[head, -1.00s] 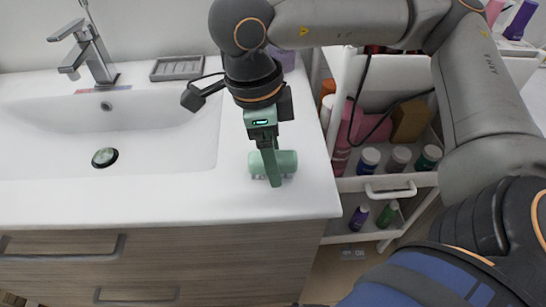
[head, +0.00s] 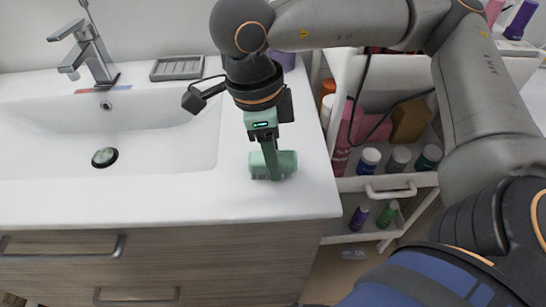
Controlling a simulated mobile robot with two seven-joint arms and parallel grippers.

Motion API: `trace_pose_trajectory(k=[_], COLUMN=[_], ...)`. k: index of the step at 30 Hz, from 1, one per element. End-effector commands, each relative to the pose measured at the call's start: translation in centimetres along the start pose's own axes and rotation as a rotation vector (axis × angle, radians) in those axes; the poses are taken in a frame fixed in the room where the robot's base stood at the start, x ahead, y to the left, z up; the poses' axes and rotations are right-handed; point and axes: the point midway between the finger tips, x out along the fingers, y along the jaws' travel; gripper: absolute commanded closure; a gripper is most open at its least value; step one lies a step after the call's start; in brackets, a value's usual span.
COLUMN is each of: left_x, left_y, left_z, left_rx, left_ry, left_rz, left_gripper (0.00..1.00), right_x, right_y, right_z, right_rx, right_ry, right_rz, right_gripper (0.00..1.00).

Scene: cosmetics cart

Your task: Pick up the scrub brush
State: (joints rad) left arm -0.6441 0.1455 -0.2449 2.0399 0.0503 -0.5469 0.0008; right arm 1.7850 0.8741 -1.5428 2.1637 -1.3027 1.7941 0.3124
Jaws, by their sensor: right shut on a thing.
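The scrub brush (head: 287,162) is a small pale green piece on the white counter, right of the basin and close to the counter's right side. My right gripper (head: 272,176) reaches down over it from above, its fingers pointing downward across the brush's middle. It is shut on the brush, which shows on both sides of the fingers. The brush is at the counter surface; I cannot tell whether it is touching or just clear of it. My left gripper is not in view.
The basin (head: 180,140) with a faucet (head: 90,52) is at left. A grey soap dish (head: 177,68) lies at the back. A white cart (head: 352,184) with several bottles stands right of the counter. The counter front is clear.

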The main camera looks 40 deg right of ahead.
Motion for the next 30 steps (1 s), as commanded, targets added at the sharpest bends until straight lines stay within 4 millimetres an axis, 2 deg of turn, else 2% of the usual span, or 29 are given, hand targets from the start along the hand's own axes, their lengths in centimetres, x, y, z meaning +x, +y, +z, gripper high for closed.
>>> trace_pose_trajectory(k=[11,16,20,23,28,30], left_x=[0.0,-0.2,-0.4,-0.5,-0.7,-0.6], left_y=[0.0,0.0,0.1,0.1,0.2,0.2], left_z=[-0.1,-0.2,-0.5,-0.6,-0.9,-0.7], left_rx=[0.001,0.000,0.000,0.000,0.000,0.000], left_ry=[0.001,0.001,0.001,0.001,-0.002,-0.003], left_rz=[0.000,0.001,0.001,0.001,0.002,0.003], left_gripper=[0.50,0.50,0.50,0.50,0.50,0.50], right_x=[-0.2,-1.3,-3.4,-5.3,-9.8,-10.4], right_y=[0.0,0.0,0.0,1.5,4.6,6.2], right_z=[0.0,-0.1,-0.4,0.2,1.2,2.0], right_rx=[0.000,0.001,0.001,-0.008,-0.009,-0.011], right_ry=[-0.001,-0.002,-0.002,-0.002,-0.001,0.001], right_rz=[-0.001,-0.002,-0.002,-0.005,-0.005,-0.004], right_gripper=[1.00,1.00,1.00,1.00,1.00,1.00])
